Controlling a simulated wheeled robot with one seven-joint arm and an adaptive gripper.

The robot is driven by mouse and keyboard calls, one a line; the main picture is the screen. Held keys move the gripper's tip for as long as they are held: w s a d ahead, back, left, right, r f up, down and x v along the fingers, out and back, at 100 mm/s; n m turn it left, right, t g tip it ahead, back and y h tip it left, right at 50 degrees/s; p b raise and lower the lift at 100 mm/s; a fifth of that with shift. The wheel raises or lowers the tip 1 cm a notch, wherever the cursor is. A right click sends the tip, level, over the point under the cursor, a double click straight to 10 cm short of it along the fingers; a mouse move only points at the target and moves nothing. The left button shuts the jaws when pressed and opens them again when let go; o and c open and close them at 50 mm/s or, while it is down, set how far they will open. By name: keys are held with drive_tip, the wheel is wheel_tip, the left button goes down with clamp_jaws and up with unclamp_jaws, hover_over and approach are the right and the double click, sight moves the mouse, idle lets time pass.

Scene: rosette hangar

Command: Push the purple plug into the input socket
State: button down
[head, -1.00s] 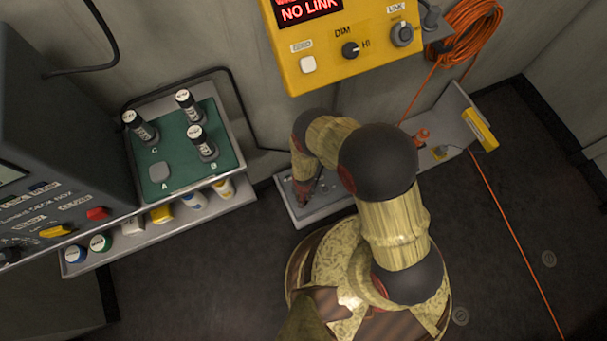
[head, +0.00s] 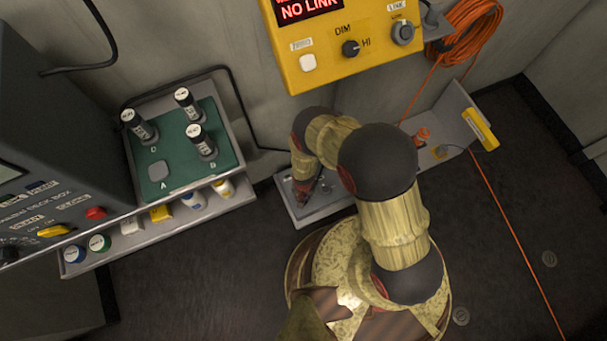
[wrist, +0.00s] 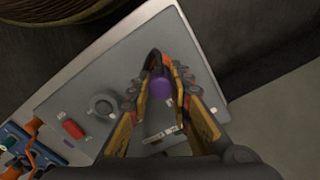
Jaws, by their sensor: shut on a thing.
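In the wrist view the purple plug (wrist: 162,87) sits between the fingers of my gripper (wrist: 162,68), which is shut on it. The plug is over the grey panel (wrist: 75,75) on the low shelf. A grey round socket-like ring (wrist: 101,104) is on the panel to the left of the plug, apart from it. I cannot tell which fitting is the input socket, or whether the plug's hidden end touches one. In the head view my gripper (head: 303,190) points down at the panel (head: 332,206), and the plug is not discernible there.
A red part (wrist: 73,128) lies on the panel beyond the ring. A yellow box (head: 335,45) reading NO LINK hangs above. A green tray (head: 172,178) with several black cylinders stands at the left. An orange cable (head: 515,260) runs across the floor at the right.

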drive_tip(key=c, duration=1.6)
unclamp_jaws()
drive_tip(key=shift+o, duration=0.2)
wheel_tip(320, 180, up, 12)
